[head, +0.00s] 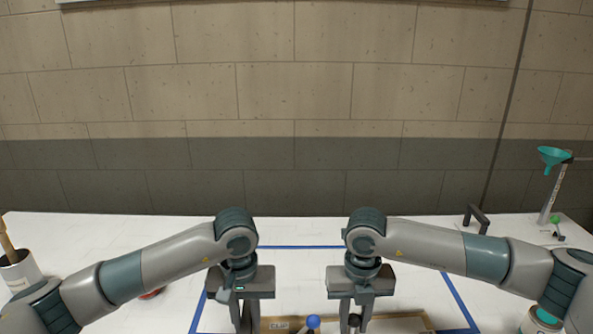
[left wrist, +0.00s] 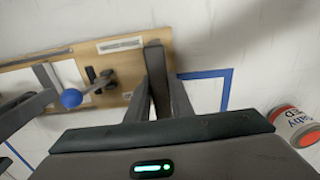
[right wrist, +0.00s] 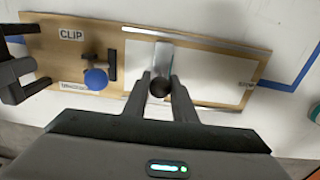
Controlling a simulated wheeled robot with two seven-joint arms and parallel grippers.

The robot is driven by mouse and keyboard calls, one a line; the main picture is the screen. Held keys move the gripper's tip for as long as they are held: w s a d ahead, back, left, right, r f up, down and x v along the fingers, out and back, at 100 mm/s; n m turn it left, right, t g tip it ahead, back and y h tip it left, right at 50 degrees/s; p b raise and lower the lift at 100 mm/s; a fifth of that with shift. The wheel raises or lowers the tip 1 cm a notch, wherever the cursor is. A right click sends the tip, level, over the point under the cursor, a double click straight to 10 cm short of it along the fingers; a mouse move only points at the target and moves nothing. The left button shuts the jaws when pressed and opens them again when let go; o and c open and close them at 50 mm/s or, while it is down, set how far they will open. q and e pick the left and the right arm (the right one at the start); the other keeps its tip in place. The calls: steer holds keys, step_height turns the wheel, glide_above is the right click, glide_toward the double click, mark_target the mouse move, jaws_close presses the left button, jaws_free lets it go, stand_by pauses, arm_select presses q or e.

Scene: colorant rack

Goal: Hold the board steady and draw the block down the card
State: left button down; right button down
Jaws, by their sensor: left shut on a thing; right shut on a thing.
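The wooden board (head: 405,323) lies at the bottom of the head view, inside a blue tape outline. My left gripper (head: 248,322) is shut on the dark upright bar (left wrist: 153,58) at one end of the board. The white card (right wrist: 212,80) lies flat on the board between metal rails. The metal block (right wrist: 163,58) sits across the card near its clip end. My right gripper (right wrist: 160,82) is shut on the block's black knob (right wrist: 160,88). The clip with a blue ball (right wrist: 96,79) stands between the two grippers, beside a "CLIP" label. The left gripper's fingertips partly hide the bar.
A red-labelled can (left wrist: 297,125) stands beyond the tape corner. A pot with a brush (head: 18,270) is at the left. A funnel stand (head: 553,160), a dark handle (head: 476,217) and a teal-topped jar (head: 545,317) are at the right. The table behind the board is clear.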

steer(key=shift+d, duration=1.2)
steer(key=shift+w+d, duration=0.1)
steer(key=shift+d, duration=0.05)
